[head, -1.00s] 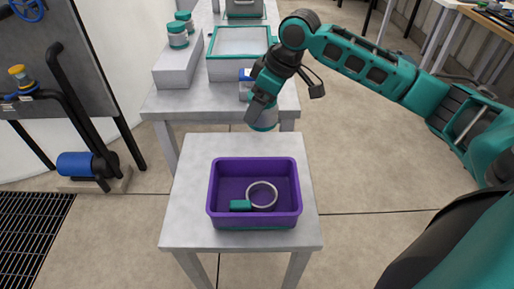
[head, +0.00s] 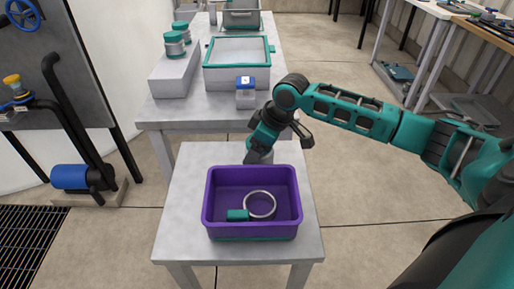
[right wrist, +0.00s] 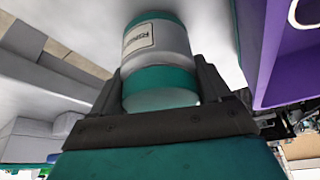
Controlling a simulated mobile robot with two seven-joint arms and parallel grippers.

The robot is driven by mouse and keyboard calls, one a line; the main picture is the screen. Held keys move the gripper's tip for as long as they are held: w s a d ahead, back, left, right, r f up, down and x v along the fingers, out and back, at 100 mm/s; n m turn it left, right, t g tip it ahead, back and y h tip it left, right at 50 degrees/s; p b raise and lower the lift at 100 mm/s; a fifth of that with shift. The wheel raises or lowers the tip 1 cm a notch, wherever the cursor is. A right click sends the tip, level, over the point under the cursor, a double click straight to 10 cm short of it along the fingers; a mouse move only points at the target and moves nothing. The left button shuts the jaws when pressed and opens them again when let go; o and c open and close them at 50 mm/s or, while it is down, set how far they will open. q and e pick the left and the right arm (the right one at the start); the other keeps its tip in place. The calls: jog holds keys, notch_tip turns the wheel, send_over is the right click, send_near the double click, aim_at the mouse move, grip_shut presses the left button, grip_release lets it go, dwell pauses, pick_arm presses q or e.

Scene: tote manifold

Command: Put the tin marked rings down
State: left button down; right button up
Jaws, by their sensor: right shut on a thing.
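The tin (head: 262,156) is pale grey with teal bands. The right wrist view shows it large (right wrist: 158,45), with a printed label that is hard to read at this angle. My right gripper (head: 257,148) is shut on the tin, a finger on either side of it. It holds the tin over or at the back of the small grey table (head: 183,200), just behind the purple tote. I cannot tell whether the tin touches the tabletop. The arm hides part of it. My left gripper is not in view.
The purple tote (head: 250,228) on the small table holds a metal ring (head: 274,211) and a teal block (head: 237,215). A blue-lidded container (head: 246,97), a teal-rimmed tray (head: 207,72) and teal-lidded jars (head: 174,47) stand on the rear table. The small table's left side is clear.

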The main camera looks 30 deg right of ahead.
jog(key=o, duration=1)
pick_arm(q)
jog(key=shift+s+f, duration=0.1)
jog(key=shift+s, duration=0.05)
pick_arm(e)
jog(key=shift+o, duration=0.2)
pick_arm(q)
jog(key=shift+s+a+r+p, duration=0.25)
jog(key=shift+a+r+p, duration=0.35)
jog(key=shift+p, duration=0.85)
pick_arm(e)
jog(key=v, duration=1.2)
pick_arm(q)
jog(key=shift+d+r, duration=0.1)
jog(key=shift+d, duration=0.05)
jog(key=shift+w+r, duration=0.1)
pick_arm(e)
jog(key=shift+r, duration=0.1)
